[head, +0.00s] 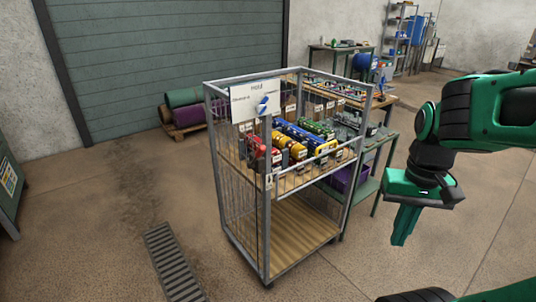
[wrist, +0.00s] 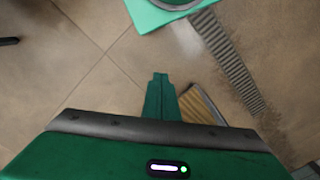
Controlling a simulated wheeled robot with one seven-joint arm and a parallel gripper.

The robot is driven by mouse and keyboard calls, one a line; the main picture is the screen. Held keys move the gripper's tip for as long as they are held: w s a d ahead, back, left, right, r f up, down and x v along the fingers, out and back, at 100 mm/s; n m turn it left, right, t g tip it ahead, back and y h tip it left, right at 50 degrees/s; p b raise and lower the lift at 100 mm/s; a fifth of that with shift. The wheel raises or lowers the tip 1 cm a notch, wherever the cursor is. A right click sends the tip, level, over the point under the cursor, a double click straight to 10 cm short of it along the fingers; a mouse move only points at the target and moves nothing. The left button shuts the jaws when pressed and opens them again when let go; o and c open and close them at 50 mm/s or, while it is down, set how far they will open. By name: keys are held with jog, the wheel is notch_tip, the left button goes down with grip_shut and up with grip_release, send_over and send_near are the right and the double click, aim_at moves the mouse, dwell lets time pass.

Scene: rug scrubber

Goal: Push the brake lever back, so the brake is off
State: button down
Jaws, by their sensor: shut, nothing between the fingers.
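I cannot make out a brake lever for certain in either view. A small blue part (head: 262,105) shows at the white sign (head: 250,98) on the cage trolley's upper left side; I cannot tell whether it is a lever or printed. The cage trolley (head: 264,215) stands upright on the floor in the middle of the head view. My gripper (head: 400,241) is shut and empty, pointing down, to the right of the trolley and apart from it. Its fingers also show in the wrist view (wrist: 160,82) over bare floor, beside the trolley's wooden deck (wrist: 203,105).
A floor grate (head: 172,262) lies at the front left. The floor between trolley and gripper is clear.

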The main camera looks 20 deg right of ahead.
jog(key=m+t+y, duration=0.4)
jog(key=m+t, duration=0.5)
jog(key=m, duration=1.1)
send_near(256, 157)
jog(key=shift+w+d+f, duration=0.15)
jog(key=shift+w+f, duration=0.4)
jog(key=shift+f, duration=0.25)
jog(key=shift+w+d+f, duration=0.15)
jog(key=shift+w+f, duration=0.35)
jog(key=shift+f, duration=0.25)
